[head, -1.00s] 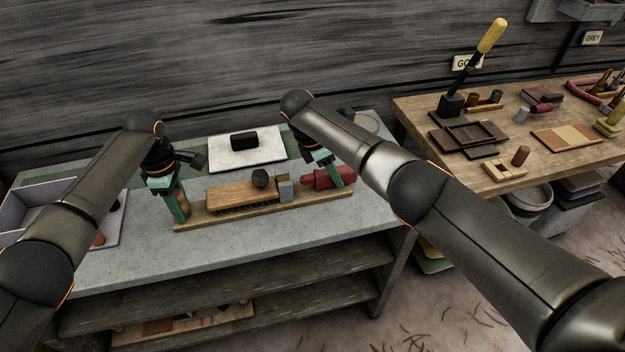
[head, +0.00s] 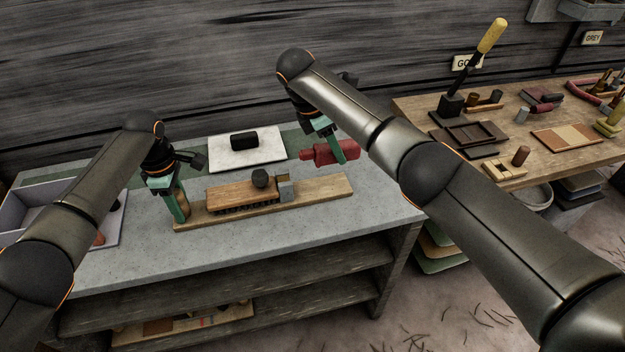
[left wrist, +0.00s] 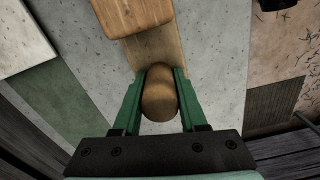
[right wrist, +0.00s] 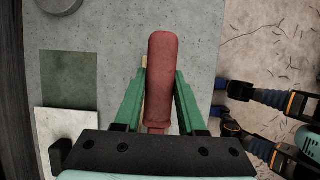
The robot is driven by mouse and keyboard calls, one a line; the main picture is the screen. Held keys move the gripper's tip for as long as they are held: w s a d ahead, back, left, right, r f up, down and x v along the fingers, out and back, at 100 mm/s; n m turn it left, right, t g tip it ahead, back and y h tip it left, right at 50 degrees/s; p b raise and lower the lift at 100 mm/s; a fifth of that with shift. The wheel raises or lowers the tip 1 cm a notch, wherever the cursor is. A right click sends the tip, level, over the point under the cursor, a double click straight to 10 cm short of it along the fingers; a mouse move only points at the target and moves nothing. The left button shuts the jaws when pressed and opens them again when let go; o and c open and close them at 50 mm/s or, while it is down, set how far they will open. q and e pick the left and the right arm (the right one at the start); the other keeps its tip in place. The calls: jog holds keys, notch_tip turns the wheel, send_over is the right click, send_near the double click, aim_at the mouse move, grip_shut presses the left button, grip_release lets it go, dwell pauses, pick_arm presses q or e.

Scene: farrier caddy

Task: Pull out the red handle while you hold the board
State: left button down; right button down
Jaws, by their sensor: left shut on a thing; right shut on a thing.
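The long wooden board (head: 318,193) lies on the grey bench top, with a brown wooden block (head: 235,195) and a grey metal piece (head: 286,188) on it. My left gripper (head: 182,210) is shut on a rounded wooden knob (left wrist: 158,95) at the board's left end. My right gripper (head: 340,152) is shut on the red handle (head: 318,153). The handle is held above the board's right end, apart from the grey piece. It also fills the middle of the right wrist view (right wrist: 163,75), between the green fingers.
A white plate (head: 222,160) with a black block (head: 244,141) lies behind the board. A pale tray (head: 35,225) stands at the bench's left. A wooden table (head: 440,165) with several tools stands at the right. The bench's front right corner is clear.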

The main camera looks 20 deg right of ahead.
aim_at(343, 142)
pick_arm(q)
jog(key=shift+f, duration=0.15)
pick_arm(e)
jog(key=shift+r, duration=0.4)
pick_arm(q)
jog(key=shift+c, duration=1.8)
grip_release()
jog(key=o, duration=0.4)
jog(key=shift+c, duration=0.2)
jog(key=shift+r, duration=0.25)
pick_arm(e)
jog(key=shift+r, duration=0.15)
pick_arm(q)
jog(key=shift+r+p, duration=1.3)
jog(key=shift+p, duration=0.8)
pick_arm(e)
jog(key=shift+r, duration=1.9)
jog(key=shift+r, duration=0.1)
